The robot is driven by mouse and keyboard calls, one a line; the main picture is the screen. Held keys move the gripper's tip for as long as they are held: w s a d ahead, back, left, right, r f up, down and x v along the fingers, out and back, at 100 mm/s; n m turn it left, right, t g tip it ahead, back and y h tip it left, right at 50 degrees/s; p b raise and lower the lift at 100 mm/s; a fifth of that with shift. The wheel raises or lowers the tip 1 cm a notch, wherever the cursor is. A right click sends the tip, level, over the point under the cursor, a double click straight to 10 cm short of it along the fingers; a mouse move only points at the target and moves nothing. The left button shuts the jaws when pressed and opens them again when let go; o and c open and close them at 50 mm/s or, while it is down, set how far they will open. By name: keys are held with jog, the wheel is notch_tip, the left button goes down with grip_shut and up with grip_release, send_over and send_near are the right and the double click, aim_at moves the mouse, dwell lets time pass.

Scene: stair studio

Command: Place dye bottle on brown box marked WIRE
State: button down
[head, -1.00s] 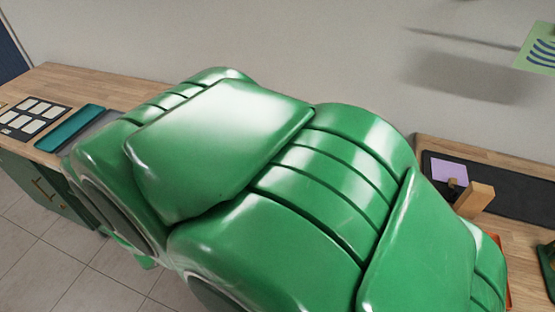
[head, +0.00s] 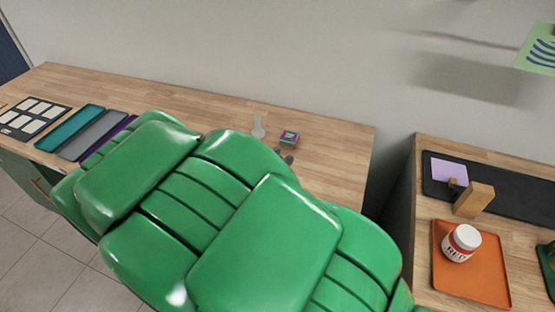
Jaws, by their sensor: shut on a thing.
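My own green arm fills the middle and lower part of the head view, and my gripper cannot be made out. A white-capped jar (head: 461,243) with a red and white label reading like "RED" stands upright on an orange tray (head: 440,270) at the right. I cannot tell whether it is the dye bottle. No brown box marked WIRE shows; my arm covers much of the area in front.
Teal (head: 70,128) and grey (head: 93,134) trays lie on the left. A gap separates the two counters. A wooden block (head: 474,199) stands behind the orange tray.

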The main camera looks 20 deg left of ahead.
jog(key=shift+f, duration=0.2)
jog(key=c, duration=0.8)
grip_release()
jog(key=shift+r, duration=0.15)
jog(key=shift+v, duration=6)
